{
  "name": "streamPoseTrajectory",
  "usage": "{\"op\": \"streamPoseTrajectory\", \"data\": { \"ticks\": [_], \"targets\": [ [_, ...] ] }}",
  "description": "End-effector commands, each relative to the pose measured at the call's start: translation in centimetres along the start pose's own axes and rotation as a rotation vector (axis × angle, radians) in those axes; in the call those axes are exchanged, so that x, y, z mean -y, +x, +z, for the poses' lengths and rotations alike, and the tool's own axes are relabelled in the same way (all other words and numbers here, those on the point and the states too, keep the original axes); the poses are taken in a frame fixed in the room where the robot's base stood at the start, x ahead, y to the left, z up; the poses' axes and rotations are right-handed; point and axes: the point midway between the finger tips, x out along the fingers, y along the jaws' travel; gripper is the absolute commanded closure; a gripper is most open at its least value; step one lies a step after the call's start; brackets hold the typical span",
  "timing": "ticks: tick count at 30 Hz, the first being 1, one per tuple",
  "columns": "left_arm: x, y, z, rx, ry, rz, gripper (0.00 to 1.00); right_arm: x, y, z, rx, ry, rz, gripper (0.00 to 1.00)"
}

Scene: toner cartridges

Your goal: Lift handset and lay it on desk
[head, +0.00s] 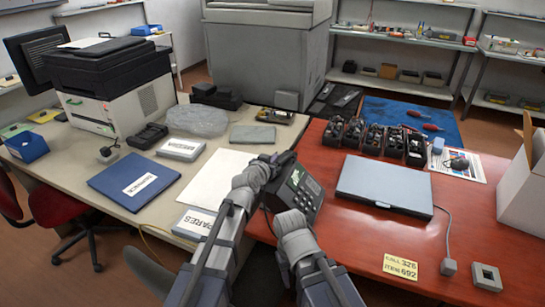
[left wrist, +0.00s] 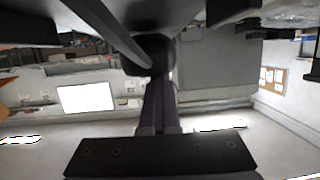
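A dark desk phone (head: 303,187) with a keypad and small screen stands on the red desk (head: 390,225) near its left edge. Its dark handset (head: 285,159) is along the phone's left side, partly covered by my left arm. My left gripper (head: 274,166) is at the handset. In the left wrist view its two purple-grey fingers (left wrist: 160,106) are close together, and a rounded dark end of the handset (left wrist: 148,52) is at their tips. Whether the handset is clear of the phone cannot be told. My right arm shows at the lower middle; its gripper does not show.
A closed grey laptop (head: 385,187) lies right of the phone, with several black cartridges (head: 372,140) behind it. A white box (head: 525,185) stands at the right edge. A beige desk (head: 110,160) with a printer (head: 110,85) is to the left.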

Motion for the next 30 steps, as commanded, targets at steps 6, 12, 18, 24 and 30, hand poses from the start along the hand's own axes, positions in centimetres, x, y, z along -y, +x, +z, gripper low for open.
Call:
{"op": "streamPoseTrajectory", "data": {
  "ticks": [6, 12, 18, 24, 30],
  "targets": [
    [-1.4, -1.4, -1.8, 0.067, 0.003, 0.047, 1.0, -0.3, -3.5, 0.2, 0.0, 0.0, 0.0, 0.5],
    [-1.1, -2.2, -5.1, 0.064, 0.001, 0.043, 1.0, -0.7, -6.8, 0.4, 0.0, 0.001, 0.0, 0.5],
    [-1.0, -2.7, -6.8, 0.063, 0.001, 0.041, 1.0, -0.8, -8.6, 0.5, 0.0, 0.001, 0.0, 0.5],
    [-0.9, -2.7, -6.8, 0.063, 0.001, 0.041, 1.0, -0.8, -8.6, 0.5, 0.0, 0.001, 0.0, 0.5],
    [-0.9, -2.6, -6.8, 0.063, 0.0, 0.04, 0.93, -0.8, -8.6, 0.5, 0.0, 0.001, 0.0, 0.5]
  ]
}}
